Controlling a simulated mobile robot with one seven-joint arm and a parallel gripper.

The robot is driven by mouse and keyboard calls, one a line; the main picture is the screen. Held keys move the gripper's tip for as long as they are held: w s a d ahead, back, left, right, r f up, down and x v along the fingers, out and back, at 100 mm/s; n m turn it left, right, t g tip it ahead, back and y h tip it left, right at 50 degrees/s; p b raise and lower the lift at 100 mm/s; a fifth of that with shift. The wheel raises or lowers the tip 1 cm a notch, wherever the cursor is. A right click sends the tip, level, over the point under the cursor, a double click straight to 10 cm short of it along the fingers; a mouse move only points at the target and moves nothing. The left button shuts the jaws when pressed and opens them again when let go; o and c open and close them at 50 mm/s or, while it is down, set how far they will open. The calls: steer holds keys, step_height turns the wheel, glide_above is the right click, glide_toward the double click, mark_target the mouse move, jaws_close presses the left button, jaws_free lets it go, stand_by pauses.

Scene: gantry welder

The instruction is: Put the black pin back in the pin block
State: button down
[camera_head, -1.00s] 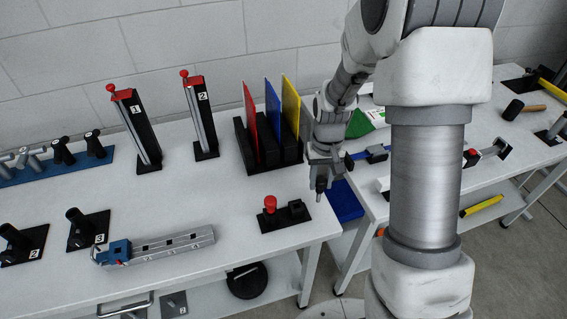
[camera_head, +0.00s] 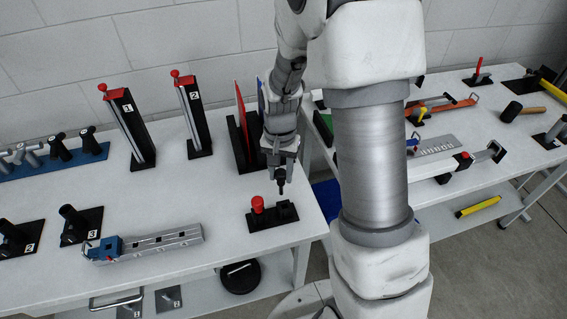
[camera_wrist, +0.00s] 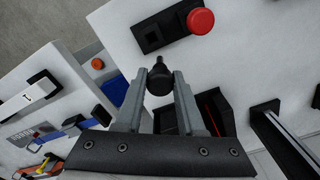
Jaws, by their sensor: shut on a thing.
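My gripper (camera_head: 280,170) is shut on the black pin (camera_head: 280,185), which points down from the fingertips. In the wrist view the pin (camera_wrist: 160,78) sits between the two finger ends, its thin tip pointing away. The pin block (camera_head: 262,221) is a black base near the table's front right corner. It carries a red-knobbed pin (camera_head: 257,204) on the left and an empty-looking black socket (camera_head: 284,212) on the right. The pin's tip is just above the socket in the head view, seemingly apart from it. In the wrist view the socket (camera_wrist: 152,36) lies beyond the tip.
The red-knobbed pin stands close beside the socket. Behind my gripper is a black rack with a red panel (camera_head: 241,125). Two upright numbered posts (camera_head: 131,125) stand further left. A blue-ended rail (camera_head: 165,241) lies at the front. The table between is clear.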

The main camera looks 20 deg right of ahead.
mark_target(284, 182)
steer(key=s+r+m+p, duration=0.3)
steer(key=r+m, duration=0.3)
steer(key=m, duration=0.6)
steer(key=shift+s+f+b, duration=0.2)
steer(key=shift+f+b, duration=1.8)
steer(key=shift+f, duration=0.75)
steer(key=shift+f+b, duration=1.8)
steer(key=shift+f, duration=0.6)
steer(key=shift+c, duration=2.2)
jaws_free()
steer(key=shift+r, duration=0.15)
